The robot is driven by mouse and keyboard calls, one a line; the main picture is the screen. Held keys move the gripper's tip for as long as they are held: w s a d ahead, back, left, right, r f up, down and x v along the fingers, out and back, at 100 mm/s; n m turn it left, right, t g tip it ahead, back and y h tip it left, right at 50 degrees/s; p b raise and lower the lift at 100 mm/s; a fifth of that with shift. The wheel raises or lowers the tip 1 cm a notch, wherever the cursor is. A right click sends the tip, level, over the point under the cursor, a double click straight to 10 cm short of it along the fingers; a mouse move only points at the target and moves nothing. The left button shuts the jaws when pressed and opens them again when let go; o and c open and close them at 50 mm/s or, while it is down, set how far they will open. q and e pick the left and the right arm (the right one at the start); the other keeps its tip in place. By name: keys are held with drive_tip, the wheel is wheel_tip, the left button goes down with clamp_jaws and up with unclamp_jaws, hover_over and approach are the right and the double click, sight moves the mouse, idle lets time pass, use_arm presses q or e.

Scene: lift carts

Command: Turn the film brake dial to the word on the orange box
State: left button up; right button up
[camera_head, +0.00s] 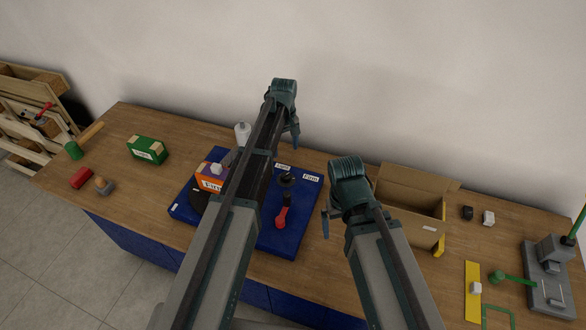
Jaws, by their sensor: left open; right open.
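The orange box (205,170) stands on the left of a blue base plate (300,215). Its white label starts with "F"; my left arm crosses in front and the rest is hard to read. The dark dial (287,181) is on the plate, right of my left arm. One small label behind it is too small to read surely; another (311,177) to its right seems to read "Firm". Where the dial points is unclear. My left gripper (295,137) is open and empty, above and behind the dial. My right gripper (325,222) is open and empty, right of the plate.
A red-handled lever (283,213) lies in front of the dial. A white bottle-like thing (242,131) stands behind the plate. A green box (147,150) is at left. An open cardboard box (413,193) stands right, near my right arm. A green-levered press (548,270) is far right.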

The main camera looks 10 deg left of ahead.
sight(286, 175)
use_arm(q)
drive_tip(key=shift+s, duration=0.2)
use_arm(e)
drive_tip(key=shift+s, duration=0.15)
use_arm(q)
wheel_tip(286, 175, down, 14)
drive_tip(key=b, duration=1.4)
drive_tip(key=shift+r, duration=0.1)
use_arm(e)
wheel_tip(286, 175, down, 14)
drive_tip(key=shift+r, duration=0.1)
use_arm(q)
drive_tip(key=shift+r, duration=0.1)
